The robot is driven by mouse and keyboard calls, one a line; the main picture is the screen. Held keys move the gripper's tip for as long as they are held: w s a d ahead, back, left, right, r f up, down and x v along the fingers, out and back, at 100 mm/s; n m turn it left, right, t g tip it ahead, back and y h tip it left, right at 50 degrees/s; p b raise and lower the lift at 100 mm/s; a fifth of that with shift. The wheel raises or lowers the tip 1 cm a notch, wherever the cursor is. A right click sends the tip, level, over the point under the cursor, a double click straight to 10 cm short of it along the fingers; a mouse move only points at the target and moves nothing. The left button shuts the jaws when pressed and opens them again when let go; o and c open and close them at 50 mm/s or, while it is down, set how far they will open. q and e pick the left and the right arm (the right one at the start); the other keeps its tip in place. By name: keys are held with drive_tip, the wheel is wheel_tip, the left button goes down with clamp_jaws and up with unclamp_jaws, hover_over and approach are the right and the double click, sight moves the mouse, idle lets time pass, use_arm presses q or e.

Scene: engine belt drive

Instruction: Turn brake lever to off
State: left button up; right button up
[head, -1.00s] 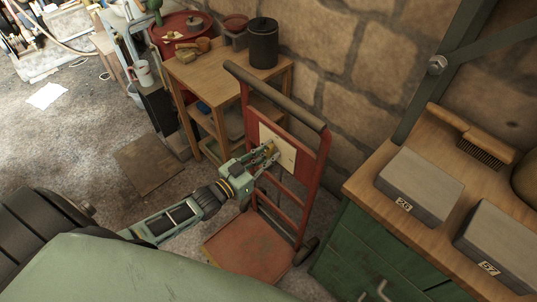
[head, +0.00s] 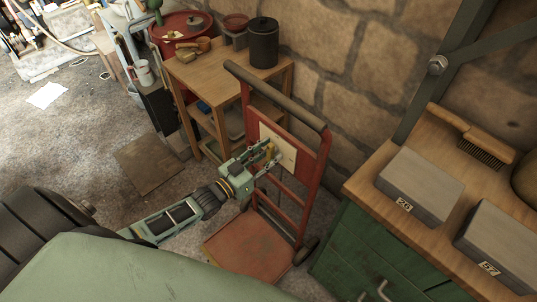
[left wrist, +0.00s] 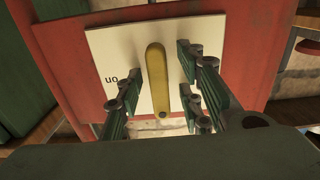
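The brake lever is a yellow bar (left wrist: 157,80) on a cream plate (left wrist: 110,55) with dark "on" lettering at its left, upside down in the left wrist view. The lever stands nearly upright in that view, its pivot at the lower end. In the head view the plate (head: 288,155) is fixed to a red hand truck (head: 318,165). My left gripper (head: 268,158) is at the plate. Its fingers are open on both sides of the lever, with visible gaps. No "off" lettering is visible. My right gripper is out of view.
A wooden table (head: 215,72) with a black canister (head: 263,43) stands behind the hand truck. A green cabinet (head: 365,250) with a wooden top is on the right. A stone wall (head: 350,60) is behind. Open floor lies at the left.

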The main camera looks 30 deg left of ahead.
use_arm(q)
drive_tip(key=v, duration=1.2)
idle(0.6)
